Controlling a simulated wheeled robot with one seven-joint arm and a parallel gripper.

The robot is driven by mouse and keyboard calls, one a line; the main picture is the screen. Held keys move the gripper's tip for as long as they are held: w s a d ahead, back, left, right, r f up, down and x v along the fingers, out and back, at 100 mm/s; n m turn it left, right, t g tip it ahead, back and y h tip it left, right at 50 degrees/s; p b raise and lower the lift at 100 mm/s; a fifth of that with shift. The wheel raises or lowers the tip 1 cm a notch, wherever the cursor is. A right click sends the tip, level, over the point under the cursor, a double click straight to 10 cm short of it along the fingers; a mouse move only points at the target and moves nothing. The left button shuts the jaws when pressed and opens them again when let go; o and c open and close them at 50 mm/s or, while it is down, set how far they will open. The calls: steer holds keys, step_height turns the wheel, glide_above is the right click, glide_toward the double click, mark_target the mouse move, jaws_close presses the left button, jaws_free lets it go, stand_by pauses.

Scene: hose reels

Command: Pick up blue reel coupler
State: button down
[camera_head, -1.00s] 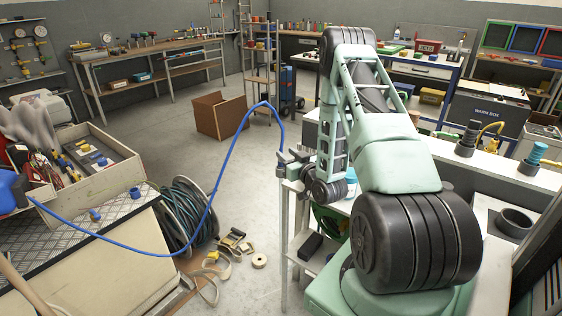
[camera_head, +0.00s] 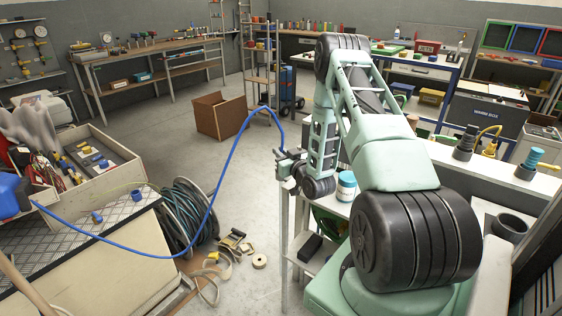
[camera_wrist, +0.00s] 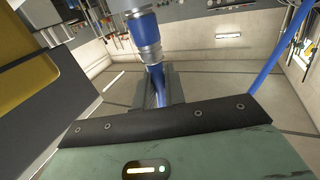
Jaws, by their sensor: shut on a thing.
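My gripper (camera_head: 281,157) is near the middle of the head view, above the left end of a white bench. It also shows in the wrist view (camera_wrist: 160,90), with its jaws shut around the blue hose end just behind the coupler. The blue reel coupler (camera_wrist: 146,32), blue with a metal collar, sticks out beyond the jaws; its far end is cut off by the frame's top. The blue hose (camera_head: 222,155) arches from my gripper down to the left. It leads to the blue reel (camera_head: 8,196) at the left edge, which is only partly in view.
A white jar with a blue lid (camera_head: 346,187) stands on the white bench (camera_head: 340,208), close to my arm. A cable drum (camera_head: 187,215), straps (camera_head: 232,245) and a cardboard box (camera_head: 220,116) are on the floor. Open floor lies left of my gripper.

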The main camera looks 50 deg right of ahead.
steer(key=shift+r, duration=0.1)
step_height(320, 180, up, 10)
steer(key=shift+f+b, duration=0.1)
steer(key=shift+b, duration=0.8)
stand_by(0.4)
steer(key=s+d+b, duration=0.2)
steer(key=s+d, duration=0.6)
steer(key=d, duration=0.3)
steer(key=shift+s+d, duration=0.15)
steer(key=shift+d, duration=0.05)
stand_by(0.9)
